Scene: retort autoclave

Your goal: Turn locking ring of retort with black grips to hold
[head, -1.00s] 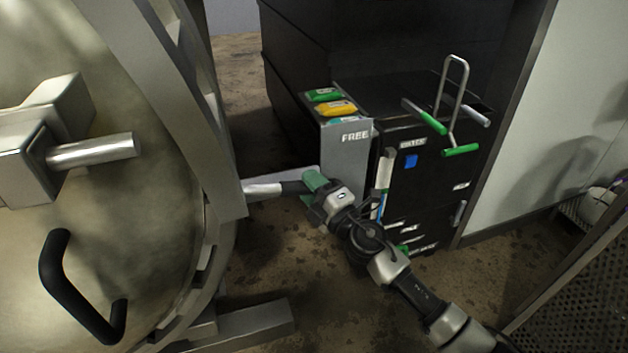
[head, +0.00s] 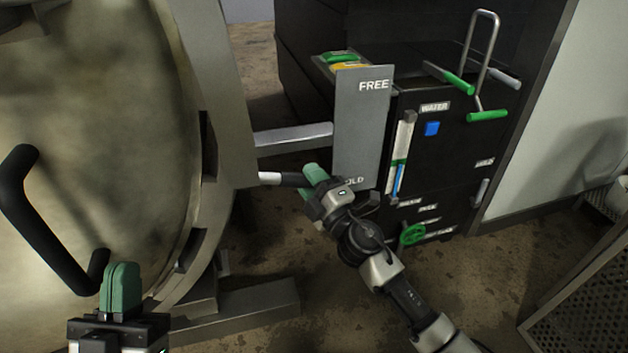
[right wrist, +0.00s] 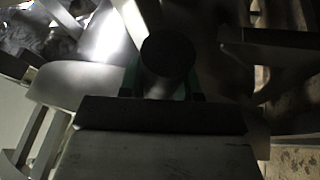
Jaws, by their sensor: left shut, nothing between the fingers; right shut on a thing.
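The retort's round metal door (head: 100,130) fills the left of the head view, with the grey locking ring (head: 215,90) around its edge. A metal lever with a black grip (head: 287,180) sticks out from the ring to the right. My right gripper (head: 313,185) is shut on this grip; in the right wrist view the grip's dark round end (right wrist: 168,55) shows between the fingers. A grey plate (head: 358,130) reads FREE at its top and HOLD, partly hidden, at its bottom. The grip is beside the HOLD end. My left gripper (head: 121,290) is shut and empty, near the door's black handle.
The black curved door handle (head: 40,235) is close to my left gripper. A black cabinet (head: 450,150) with a WATER label, a blue button and green-handled levers stands behind my right arm. A perforated metal panel (head: 585,290) is at the lower right. Floor shows between.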

